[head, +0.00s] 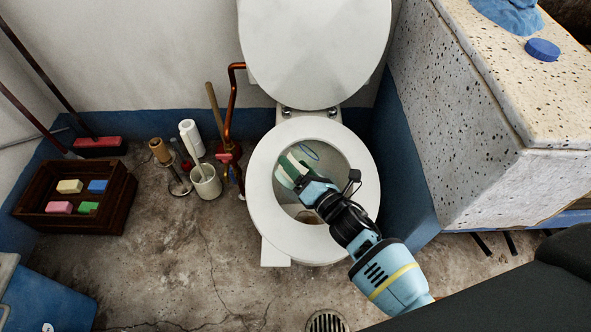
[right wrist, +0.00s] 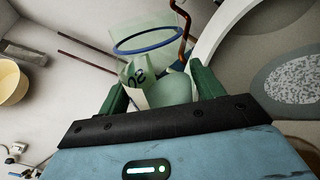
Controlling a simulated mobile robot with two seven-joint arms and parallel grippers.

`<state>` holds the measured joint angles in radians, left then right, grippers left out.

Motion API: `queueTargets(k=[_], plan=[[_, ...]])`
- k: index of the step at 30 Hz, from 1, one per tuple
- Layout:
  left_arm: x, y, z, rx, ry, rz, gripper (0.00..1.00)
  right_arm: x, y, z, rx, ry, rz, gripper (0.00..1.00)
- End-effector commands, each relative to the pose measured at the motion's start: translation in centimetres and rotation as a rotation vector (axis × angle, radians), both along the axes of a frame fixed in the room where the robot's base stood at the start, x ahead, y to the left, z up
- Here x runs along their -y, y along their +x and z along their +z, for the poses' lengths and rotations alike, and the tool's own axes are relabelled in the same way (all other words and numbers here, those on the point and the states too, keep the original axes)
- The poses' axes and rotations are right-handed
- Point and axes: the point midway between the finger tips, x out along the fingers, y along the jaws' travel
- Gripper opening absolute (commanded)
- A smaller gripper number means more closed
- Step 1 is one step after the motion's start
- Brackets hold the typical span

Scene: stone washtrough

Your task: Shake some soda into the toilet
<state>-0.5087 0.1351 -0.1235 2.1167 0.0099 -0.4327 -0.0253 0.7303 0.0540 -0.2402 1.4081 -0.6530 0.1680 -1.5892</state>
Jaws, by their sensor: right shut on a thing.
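The toilet (head: 262,190) stands in the middle of the head view with its lid (head: 315,45) raised and its bowl open. My right gripper (head: 296,172) is over the bowl, shut on a pale green soda jar (head: 307,153) with a blue rim. In the right wrist view the jar (right wrist: 150,62) sits between the green fingers of my right gripper (right wrist: 160,88); part of its dark lettering shows. The jar looks tilted, and its blue-rimmed mouth is uncovered. I cannot tell whether any soda is coming out. My left gripper is out of view.
A speckled stone trough (head: 480,110) stands close at right, with a blue round cap (head: 542,49) and blue cloth (head: 508,14) on top. At left are a brush pot (head: 206,186) and a dark crate (head: 120,205) with coloured blocks. A floor drain (head: 326,321) lies in front.

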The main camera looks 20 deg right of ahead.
Motion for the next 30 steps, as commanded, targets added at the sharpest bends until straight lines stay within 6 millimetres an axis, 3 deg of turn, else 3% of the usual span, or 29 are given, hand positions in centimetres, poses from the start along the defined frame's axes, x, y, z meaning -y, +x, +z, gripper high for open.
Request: queueTargets(k=[6, 15, 30], plan=[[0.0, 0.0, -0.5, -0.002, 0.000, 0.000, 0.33, 0.6, 0.2, 0.7, 0.127, -0.360, -0.001, 0.35], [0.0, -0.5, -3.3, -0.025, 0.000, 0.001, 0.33, 2.6, 0.9, -0.5, 0.251, -0.722, 0.000, 0.35], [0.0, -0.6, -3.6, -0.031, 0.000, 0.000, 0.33, 3.1, 1.1, -0.3, 0.280, -0.802, -0.003, 0.35]])
